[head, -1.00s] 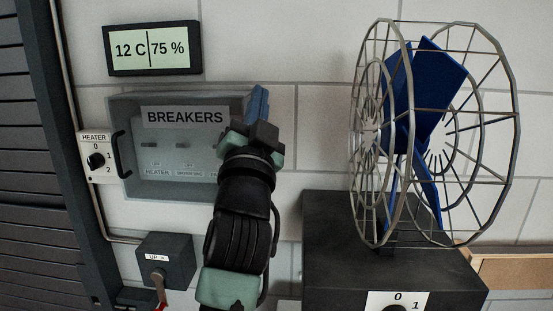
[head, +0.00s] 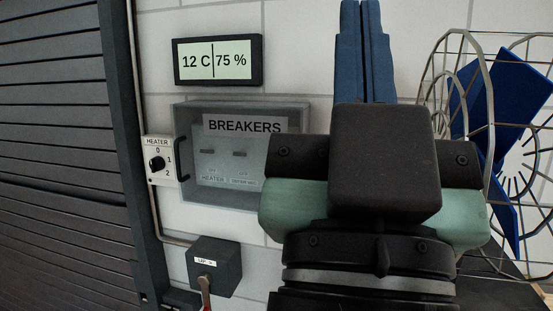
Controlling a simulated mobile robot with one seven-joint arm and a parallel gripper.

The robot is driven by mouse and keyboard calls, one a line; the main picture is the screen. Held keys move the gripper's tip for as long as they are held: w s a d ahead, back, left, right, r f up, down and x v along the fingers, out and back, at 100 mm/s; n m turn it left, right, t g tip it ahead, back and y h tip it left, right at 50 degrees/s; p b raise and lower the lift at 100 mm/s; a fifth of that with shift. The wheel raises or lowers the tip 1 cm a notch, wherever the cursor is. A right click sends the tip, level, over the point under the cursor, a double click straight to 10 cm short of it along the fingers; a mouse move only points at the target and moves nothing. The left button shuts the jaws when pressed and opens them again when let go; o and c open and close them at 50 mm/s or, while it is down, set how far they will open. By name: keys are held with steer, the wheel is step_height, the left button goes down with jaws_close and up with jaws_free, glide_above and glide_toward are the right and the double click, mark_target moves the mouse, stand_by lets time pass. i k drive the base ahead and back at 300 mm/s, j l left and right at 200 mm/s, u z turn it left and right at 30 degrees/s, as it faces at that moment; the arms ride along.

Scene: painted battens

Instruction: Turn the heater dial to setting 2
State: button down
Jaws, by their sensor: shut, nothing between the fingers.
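The heater dial (head: 157,163) is a small black knob on a white plate (head: 151,177) marked HEATER, with 0, 1 and 2 around it. It is on the wall at the left, beside the dark slatted shutter. The knob's pointer is too small to read surely. My gripper (head: 361,12) is large in the foreground, right of the dial and well apart from it. Its blue fingers point up and are together, with nothing between them.
A breaker box (head: 190,195) with a clear cover and black handle (head: 182,158) is just right of the dial. A display (head: 218,61) reads 12 C, 75 %. A lever box (head: 215,265) is below. A caged blue fan (head: 500,90) is at the right, partly hidden by my arm.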

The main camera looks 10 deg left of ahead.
mark_target(157, 164)
steer(key=i+j, duration=0.15)
steer(key=j, duration=0.2)
steer(key=i+j, duration=0.15)
steer(key=j, duration=0.15)
steer(key=i+j, duration=0.15)
steer(key=j, duration=0.2)
steer(key=i+j+z, duration=0.1)
steer(key=j, duration=0.25)
steer(key=i+j, duration=0.15)
steer(key=j, duration=0.15)
